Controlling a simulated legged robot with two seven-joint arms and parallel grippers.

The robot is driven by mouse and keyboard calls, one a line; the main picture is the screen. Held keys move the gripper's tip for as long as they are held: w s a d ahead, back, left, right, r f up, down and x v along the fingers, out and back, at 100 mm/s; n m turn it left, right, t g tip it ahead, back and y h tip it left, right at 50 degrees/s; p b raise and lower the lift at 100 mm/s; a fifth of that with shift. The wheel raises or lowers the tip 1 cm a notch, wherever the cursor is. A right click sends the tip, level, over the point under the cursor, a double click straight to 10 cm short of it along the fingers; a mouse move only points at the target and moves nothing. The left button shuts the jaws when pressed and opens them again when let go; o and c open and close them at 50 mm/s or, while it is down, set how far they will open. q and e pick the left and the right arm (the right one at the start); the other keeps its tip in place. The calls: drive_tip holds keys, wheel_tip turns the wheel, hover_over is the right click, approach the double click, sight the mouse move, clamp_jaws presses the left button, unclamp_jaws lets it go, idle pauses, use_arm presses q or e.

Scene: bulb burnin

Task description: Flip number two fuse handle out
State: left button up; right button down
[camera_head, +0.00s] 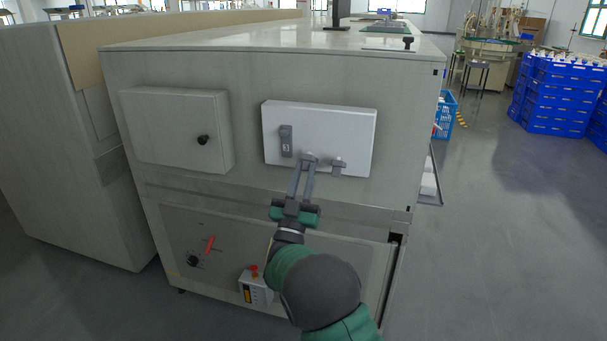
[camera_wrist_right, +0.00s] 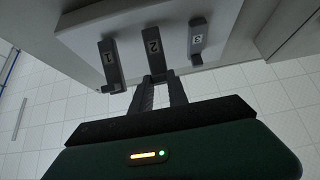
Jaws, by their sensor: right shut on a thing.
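A white fuse panel (camera_head: 350,125) is on the front of the grey cabinet, with three grey handles in a row. The number two handle (camera_head: 311,158) is the middle one; its "2" label (camera_wrist_right: 152,45) shows in the right wrist view. My right gripper (camera_head: 308,171) reaches up from below, its two narrow fingers shut on the number two handle's end. The fingers also show in the right wrist view (camera_wrist_right: 159,84). The number one handle (camera_wrist_right: 108,60) and number three handle (camera_wrist_right: 198,38) stand on either side, apart from the fingers. My left gripper is not in view.
A closed grey box (camera_head: 175,125) with a black knob is left of the panel. Below are a red switch (camera_head: 210,245) and a small control box (camera_head: 254,288) with a red button. Blue crates (camera_head: 555,95) stand at the right beyond open floor.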

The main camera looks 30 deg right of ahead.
drive_tip(key=shift+w+f, duration=0.1)
drive_tip(key=shift+f, duration=0.45)
drive_tip(key=c, duration=1.6)
unclamp_jaws()
drive_tip(key=shift+c, duration=0.2)
drive_tip(key=o, duration=0.4)
drive_tip(key=shift+w+d+f, duration=0.15)
drive_tip(key=shift+w+d, duration=0.05)
drive_tip(key=shift+w, duration=0.05)
drive_tip(key=shift+c, duration=0.2)
drive_tip(key=shift+s+r, duration=0.15)
drive_tip(key=shift+r, duration=0.05)
drive_tip(key=p+v, duration=0.2)
drive_tip(key=v, duration=1.5)
